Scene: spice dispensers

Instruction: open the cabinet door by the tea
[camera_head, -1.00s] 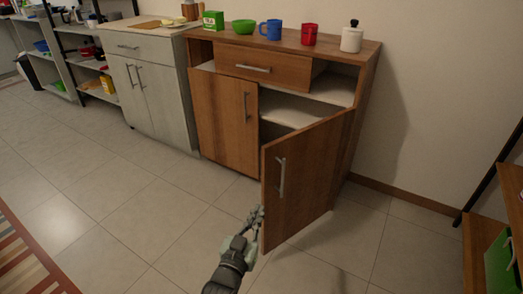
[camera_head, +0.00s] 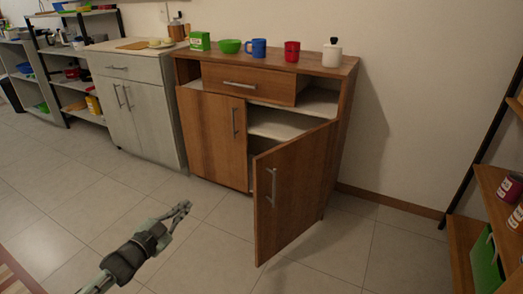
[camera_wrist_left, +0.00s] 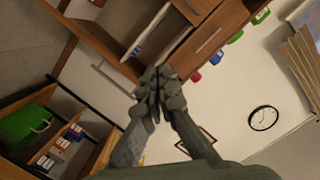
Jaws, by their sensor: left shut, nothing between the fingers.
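The brown wooden cabinet (camera_head: 348,100) stands against the wall, with the green tea box (camera_head: 200,41) on its top at the left. Its right door (camera_head: 290,190) stands wide open, swung out toward me, with a vertical silver handle (camera_head: 271,187). Its left door (camera_head: 210,135) is closed, with a handle (camera_head: 235,122) near its right edge. My left gripper (camera_head: 185,206) is shut and empty, apart from the open door and to its left, over the floor. In the left wrist view its fingers (camera_wrist_left: 157,76) are together, with the cabinet beyond. My right gripper is out of view.
A green bowl (camera_head: 229,46), blue mug (camera_head: 256,48), red mug (camera_head: 292,52) and white jar (camera_head: 332,54) stand on the cabinet top. A grey cabinet (camera_head: 150,125) is at left, a shelf (camera_head: 466,240) at right. The tiled floor (camera_head: 115,200) is clear.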

